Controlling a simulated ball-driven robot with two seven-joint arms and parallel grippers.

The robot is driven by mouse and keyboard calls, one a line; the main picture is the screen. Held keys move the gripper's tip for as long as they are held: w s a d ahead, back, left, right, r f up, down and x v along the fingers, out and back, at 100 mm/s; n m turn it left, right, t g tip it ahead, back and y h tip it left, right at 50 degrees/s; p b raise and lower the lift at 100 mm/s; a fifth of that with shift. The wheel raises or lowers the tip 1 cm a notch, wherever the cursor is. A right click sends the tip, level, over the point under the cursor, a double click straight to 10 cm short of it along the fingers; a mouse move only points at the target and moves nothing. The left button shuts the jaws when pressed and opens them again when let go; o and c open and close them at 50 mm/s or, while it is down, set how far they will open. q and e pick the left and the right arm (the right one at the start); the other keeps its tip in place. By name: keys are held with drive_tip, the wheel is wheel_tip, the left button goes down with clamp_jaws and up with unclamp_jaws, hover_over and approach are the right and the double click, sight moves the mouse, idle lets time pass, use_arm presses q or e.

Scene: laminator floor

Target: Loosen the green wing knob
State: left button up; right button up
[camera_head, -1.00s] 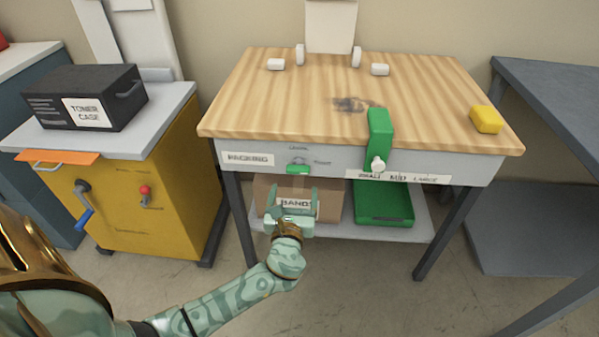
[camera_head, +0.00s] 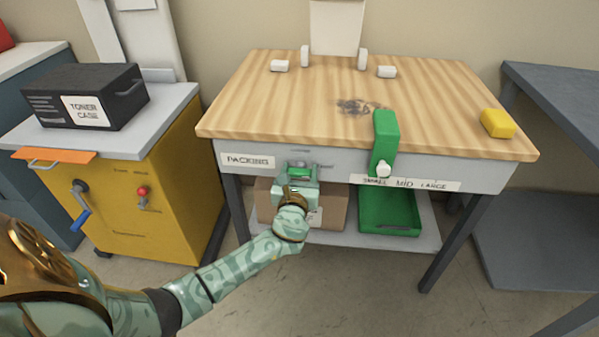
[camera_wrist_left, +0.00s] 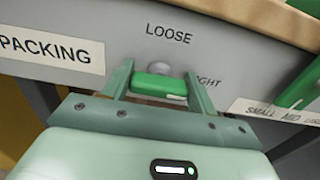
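The green wing knob (camera_head: 299,172) is on the grey front panel of the packing table, below the word LOOSE. In the left wrist view the knob (camera_wrist_left: 160,86) lies nearly level, with a white mark at its right end toward a partly hidden word ending in GHT. My left gripper (camera_head: 301,176) is at the panel, its fingers apart on either side of the knob. In the left wrist view the left gripper (camera_wrist_left: 160,82) is open around it; I cannot tell whether either finger touches. My right gripper is not in view.
A green upright piece (camera_head: 385,137) with a white knob (camera_head: 383,170) stands right of my gripper, above a green tray (camera_head: 390,225). A cardboard box (camera_head: 335,208) sits on the lower shelf. A yellow block (camera_head: 497,123) lies on the wooden tabletop (camera_head: 270,110). A yellow cabinet (camera_head: 165,205) stands left.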

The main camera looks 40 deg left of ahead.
use_arm(q)
drive_tip(key=shift+f+n, duration=0.1)
drive_tip(key=shift+n, duration=0.5)
drive_tip(key=n+b, duration=0.1)
drive_tip(key=n, duration=0.2)
drive_tip(key=shift+f, duration=0.1)
drive_tip(key=n+b, duration=0.1)
drive_tip(key=n, duration=0.2)
drive_tip(key=shift+f+n, duration=0.1)
drive_tip(key=shift+n, duration=0.3)
drive_tip(key=n+b, duration=0.1)
drive_tip(key=n, duration=0.3)
drive_tip(key=shift+s+a+n+b, duration=0.1)
drive_tip(key=shift+n+b, duration=0.2)
drive_tip(key=shift+f+n, duration=0.1)
drive_tip(key=shift+n, duration=0.3)
drive_tip(key=shift+n+b, duration=0.4)
drive_tip(key=shift+n, duration=0.4)
drive_tip(key=shift+n+b, duration=0.4)
drive_tip(key=shift+n, duration=1.1)
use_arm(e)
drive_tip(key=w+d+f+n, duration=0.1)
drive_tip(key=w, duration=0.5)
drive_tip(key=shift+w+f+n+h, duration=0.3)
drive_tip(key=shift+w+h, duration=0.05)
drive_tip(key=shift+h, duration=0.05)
use_arm(q)
drive_tip(key=shift+o, duration=0.2)
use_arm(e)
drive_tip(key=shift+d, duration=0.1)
